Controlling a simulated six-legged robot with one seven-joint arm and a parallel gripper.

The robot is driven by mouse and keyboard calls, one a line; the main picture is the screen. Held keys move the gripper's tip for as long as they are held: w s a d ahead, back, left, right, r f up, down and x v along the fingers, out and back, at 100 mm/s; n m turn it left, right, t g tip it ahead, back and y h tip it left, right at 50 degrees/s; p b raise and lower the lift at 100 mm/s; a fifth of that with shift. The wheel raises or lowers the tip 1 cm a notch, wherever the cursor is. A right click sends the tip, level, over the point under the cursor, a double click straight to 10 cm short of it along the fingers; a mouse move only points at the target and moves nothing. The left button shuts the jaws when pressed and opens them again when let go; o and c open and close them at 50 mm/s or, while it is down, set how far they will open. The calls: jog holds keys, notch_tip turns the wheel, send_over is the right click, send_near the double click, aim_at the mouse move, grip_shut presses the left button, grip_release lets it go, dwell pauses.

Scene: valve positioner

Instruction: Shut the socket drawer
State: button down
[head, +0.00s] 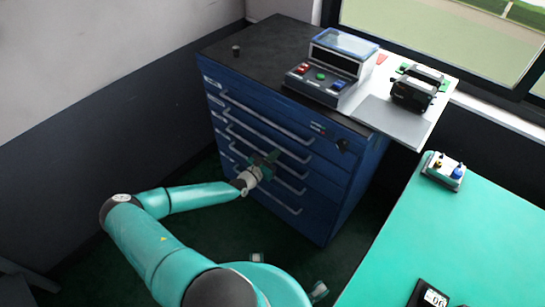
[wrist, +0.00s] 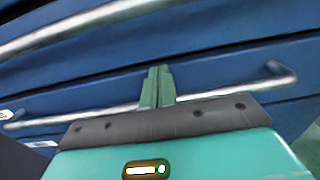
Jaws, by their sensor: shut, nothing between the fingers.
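A blue tool cabinet (head: 328,208) has several stacked drawers with long silver bar handles. My gripper (head: 266,160) is at the drawer fronts, around mid-height of the cabinet. In the wrist view my gripper (wrist: 157,70) has its two green fingers shut together with nothing between them. The fingers cross in front of a drawer handle (wrist: 225,92), and their tips point at the blue drawer front (wrist: 60,92). I cannot tell whether they touch it. Another handle (wrist: 75,27) runs above. The drawer labels are too small to read, so I cannot tell which is the socket drawer.
A control box (head: 325,75) with coloured buttons stands on the cabinet's black top (head: 262,50). A pale side shelf (head: 392,118) holds a black device (head: 413,92). A green table (head: 455,225) stands at the right. Dark floor is free between cabinet and table.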

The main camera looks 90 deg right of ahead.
jog(key=shift+s+d+r, duration=0.15)
jog(key=shift+d, duration=0.05)
jog(key=v, duration=1.4)
jog(key=shift+a, duration=0.1)
